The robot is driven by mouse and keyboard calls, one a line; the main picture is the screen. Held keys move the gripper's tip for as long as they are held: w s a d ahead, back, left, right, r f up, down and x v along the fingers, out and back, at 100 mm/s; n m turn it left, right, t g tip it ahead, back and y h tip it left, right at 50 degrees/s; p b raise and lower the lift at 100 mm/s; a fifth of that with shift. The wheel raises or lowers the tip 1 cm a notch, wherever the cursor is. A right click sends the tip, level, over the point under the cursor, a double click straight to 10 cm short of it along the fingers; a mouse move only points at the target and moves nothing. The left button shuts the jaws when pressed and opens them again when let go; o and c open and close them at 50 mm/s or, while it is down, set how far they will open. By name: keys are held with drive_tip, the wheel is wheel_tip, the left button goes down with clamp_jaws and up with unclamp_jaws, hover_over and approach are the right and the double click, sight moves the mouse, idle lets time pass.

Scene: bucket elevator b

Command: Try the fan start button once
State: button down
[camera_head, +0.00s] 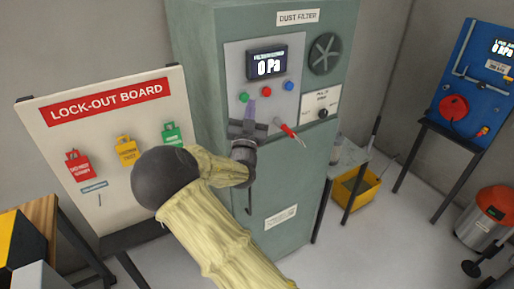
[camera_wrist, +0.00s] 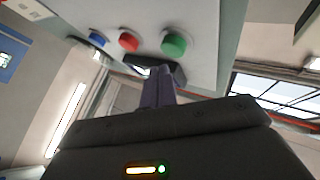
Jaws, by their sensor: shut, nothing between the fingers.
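The dust filter cabinet (camera_head: 205,100) has a grey panel with a green button (camera_head: 244,97), a red button (camera_head: 268,91) and a blue button (camera_head: 289,86) in a row. No button label is readable, so I cannot tell by name which is fan start. My gripper (camera_head: 251,105) is shut and empty, its fingertips close to the panel, just right of and below the green button. In the wrist view, the fingers (camera_wrist: 160,76) point toward the panel, near the green button (camera_wrist: 173,43). A gap to the button shows there; contact is not visible.
A display (camera_head: 267,63) above the buttons reads 0 Pa. A red-handled lever (camera_head: 288,131) juts out right of my gripper. The lock-out board (camera_head: 108,90) stands left. A small table, yellow bin (camera_head: 355,188) and blue panel (camera_head: 470,80) are right.

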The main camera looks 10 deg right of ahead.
drive_tip(key=s, duration=0.2)
drive_tip(key=s+d+b, duration=0.1)
drive_tip(key=s+b, duration=0.1)
drive_tip(key=s, duration=0.1)
drive_tip(key=shift+s+d, duration=0.35)
drive_tip(key=shift+d, duration=0.05)
idle(0.4)
drive_tip(key=s+d+f+g+y, duration=0.2)
drive_tip(key=f+g, duration=0.3)
drive_tip(key=f, duration=0.3)
drive_tip(key=s+d+f+g+y, duration=0.2)
drive_tip(key=s+d+f+g, duration=0.1)
drive_tip(key=f+g, duration=0.3)
drive_tip(key=s+a+f+n+g+y, duration=0.2)
drive_tip(key=s+n+g, duration=0.1)
drive_tip(key=s, duration=0.7)
drive_tip(key=s+a+f+n+g+y, duration=0.2)
drive_tip(key=s+g, duration=0.3)
drive_tip(key=s, duration=0.6)
drive_tip(key=shift+s+a+f+n+g, duration=0.2)
drive_tip(key=shift+a+f+n+g, duration=0.1)
drive_tip(key=shift+a+n, duration=0.4)
drive_tip(key=shift+d, duration=0.1)
